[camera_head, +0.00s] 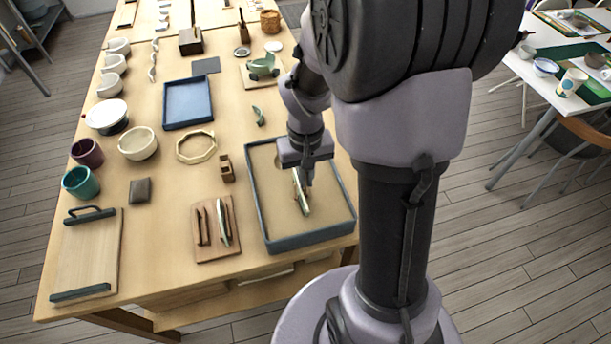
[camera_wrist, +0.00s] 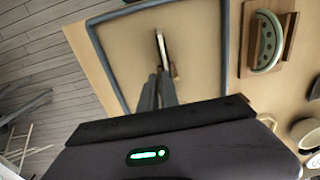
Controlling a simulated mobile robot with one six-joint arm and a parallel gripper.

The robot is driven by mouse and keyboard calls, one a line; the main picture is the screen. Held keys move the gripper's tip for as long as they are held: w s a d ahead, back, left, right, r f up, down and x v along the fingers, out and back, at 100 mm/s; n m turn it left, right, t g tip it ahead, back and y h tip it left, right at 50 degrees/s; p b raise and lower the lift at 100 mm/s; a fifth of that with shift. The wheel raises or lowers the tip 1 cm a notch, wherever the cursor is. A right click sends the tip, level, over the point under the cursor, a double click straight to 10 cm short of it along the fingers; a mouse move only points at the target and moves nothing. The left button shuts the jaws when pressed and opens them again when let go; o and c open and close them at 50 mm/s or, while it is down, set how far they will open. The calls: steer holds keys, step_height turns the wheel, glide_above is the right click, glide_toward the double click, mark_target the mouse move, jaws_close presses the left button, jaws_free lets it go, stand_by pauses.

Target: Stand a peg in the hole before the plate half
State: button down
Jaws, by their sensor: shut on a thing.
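My gripper (camera_head: 305,182) points down into the sand-coloured tray (camera_head: 338,222) with the blue-grey rim. In the wrist view my gripper's fingers (camera_wrist: 160,82) are together, with a small brown peg (camera_wrist: 174,71) at their tips, mostly hidden. A pale plate half (camera_head: 302,194) stands on edge in the tray, close beside the fingers. It shows edge-on in the wrist view (camera_wrist: 161,46). The hole is not visible. A second plate half (camera_head: 223,222), greenish with dark dots in the wrist view (camera_wrist: 267,43), stands on a brown slotted board (camera_head: 212,255) left of the tray.
A small wooden stand (camera_head: 226,168) and a pale ring (camera_head: 196,146) lie left of the tray. The tray's near part is clear.

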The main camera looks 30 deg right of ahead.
steer(key=shift+f+b, duration=0.35)
steer(key=shift+f, duration=0.1)
stand_by(0.6)
steer(key=c, duration=1.5)
jaws_free()
steer(key=shift+d, duration=0.1)
steer(key=shift+o, duration=0.3)
steer(key=shift+r, duration=0.1)
steer(key=shift+o, duration=0.6)
steer(key=shift+r+p, duration=0.65)
steer(key=shift+p, duration=0.05)
steer(key=shift+r+p, duration=2)
steer(key=shift+r, duration=0.3)
